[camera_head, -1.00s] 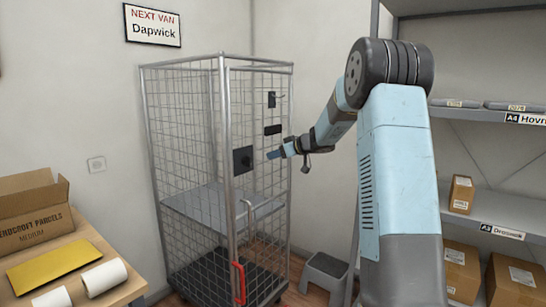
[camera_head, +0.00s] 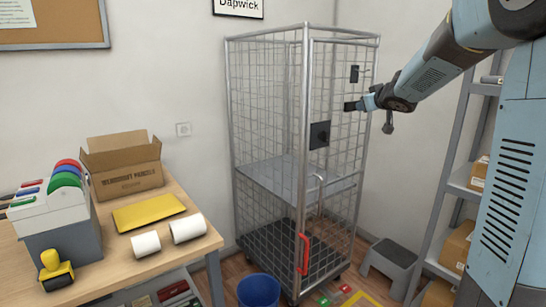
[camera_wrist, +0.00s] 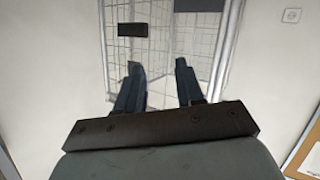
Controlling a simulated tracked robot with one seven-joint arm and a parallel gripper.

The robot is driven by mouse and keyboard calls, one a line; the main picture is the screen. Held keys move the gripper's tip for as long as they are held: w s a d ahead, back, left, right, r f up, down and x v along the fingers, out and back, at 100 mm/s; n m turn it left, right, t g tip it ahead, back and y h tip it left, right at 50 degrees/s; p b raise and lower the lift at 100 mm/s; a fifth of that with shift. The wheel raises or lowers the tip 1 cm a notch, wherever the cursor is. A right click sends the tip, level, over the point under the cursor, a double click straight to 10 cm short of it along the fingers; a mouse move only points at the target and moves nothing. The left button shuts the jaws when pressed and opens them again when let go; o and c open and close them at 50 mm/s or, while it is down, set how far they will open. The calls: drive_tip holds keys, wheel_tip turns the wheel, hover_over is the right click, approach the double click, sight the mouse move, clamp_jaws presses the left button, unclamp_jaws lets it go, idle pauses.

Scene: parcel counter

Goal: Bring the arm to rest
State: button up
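My arm reaches in from the right of the head view. My gripper (camera_head: 350,106) is in front of the right part of a tall wire-mesh roll cage (camera_head: 306,150), in its upper half. In the wrist view, the two dark fingers of my gripper (camera_wrist: 160,66) stand apart with nothing between them. The cage mesh (camera_wrist: 165,48) shows beyond the fingertips. The cage has a shelf inside, black plates on its front and a red handle (camera_head: 303,253) low down. The gap between gripper and cage is hard to judge.
A wooden table (camera_head: 210,243) at left bears an open carton (camera_head: 125,170), a yellow envelope (camera_head: 149,212), white rolls and a yellow-handled stamp (camera_head: 56,270). A blue bin (camera_head: 258,291) and a grey step stool (camera_head: 390,262) stand on the floor. Shelving (camera_head: 447,180) stands at right.

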drive_tip(key=s+a+f+m+g+h, duration=0.1)
drive_tip(key=s+f+m+g+h, duration=0.15)
drive_tip(key=s, duration=1.25)
drive_tip(key=s+a+f+m+g+h, duration=0.1)
drive_tip(key=s+m+g+h, duration=0.15)
drive_tip(key=s, duration=1.15)
drive_tip(key=s+a+f+g+y, duration=0.2)
drive_tip(key=s+f, duration=0.2)
drive_tip(key=s, duration=0.3)
drive_tip(key=s+a+f+n+g+y, duration=0.1)
drive_tip(key=s+a+f+y, duration=0.1)
drive_tip(key=s, duration=0.6)
drive_tip(key=shift+a+f+g, duration=0.4)
drive_tip(key=shift+a+f, duration=0.35)
drive_tip(key=shift+f, duration=0.2)
drive_tip(key=shift+s, duration=0.15)
